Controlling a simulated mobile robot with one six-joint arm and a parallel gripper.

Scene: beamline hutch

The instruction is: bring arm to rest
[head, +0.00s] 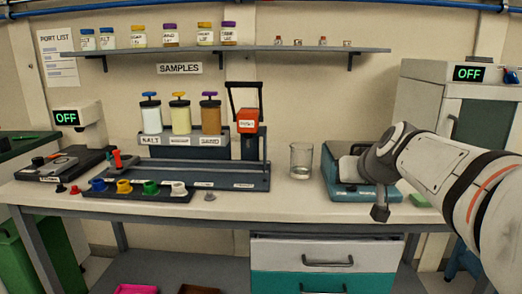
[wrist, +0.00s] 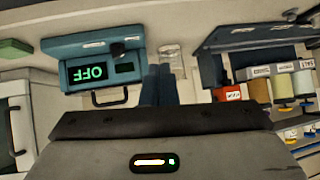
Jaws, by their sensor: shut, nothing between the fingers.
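My arm (head: 435,170) reaches in from the right in the head view, stretched out over the right part of the bench. Its wrist end hangs over the blue bench device (head: 342,188) and covers part of it. My gripper (wrist: 160,86) shows in the wrist view with its two fingers together and nothing between them. The fingers are hard to make out in the head view. In the wrist view the blue device (wrist: 92,72) appears upside down with a green OFF display, left of the fingers. I cannot tell how high the fingers are above the bench.
A glass beaker (head: 301,160) stands left of the blue device. The sample rack (head: 200,175) with its bottles is further left, with several coloured knobs along the front. A grey cabinet (head: 415,90) stands behind the arm. A shelf (head: 230,50) runs above. Drawers (head: 325,255) are below the bench.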

